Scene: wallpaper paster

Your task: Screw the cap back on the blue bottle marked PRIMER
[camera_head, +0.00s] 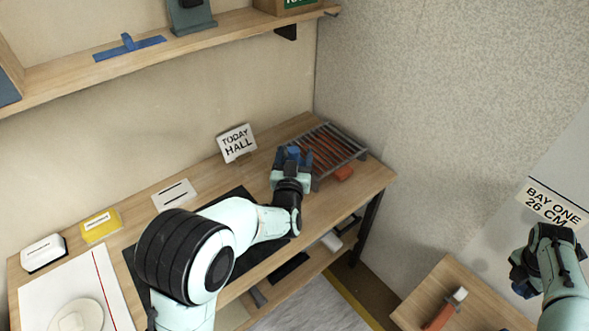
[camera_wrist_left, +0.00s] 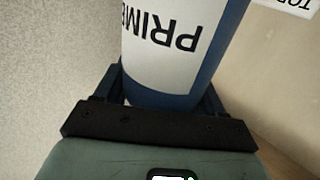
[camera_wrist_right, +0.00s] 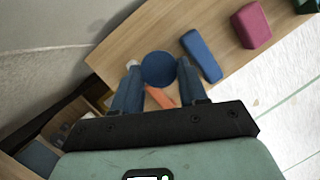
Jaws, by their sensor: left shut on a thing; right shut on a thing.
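My left gripper (camera_head: 291,165) is shut on the blue bottle (camera_wrist_left: 165,93) at the back bench, near a wire rack. The left wrist view shows its white label with the letters PRIME, upside down in that picture, between the fingers. The bottle's top is out of that view, and in the head view the bottle is small and mostly hidden by the gripper. My right gripper (camera_head: 524,275) is far to the right, above a small wooden table. In the right wrist view it is shut on a round blue cap (camera_wrist_right: 158,69), held between the fingertips.
The grey wire rack (camera_head: 335,150) stands at the bench's right end, with orange pieces under it. A TODAY HALL sign (camera_head: 236,143) stands behind. A dark mat (camera_head: 130,262) lies under my left arm. A blue block (camera_wrist_right: 202,56) and pink block (camera_wrist_right: 252,25) show below my right gripper.

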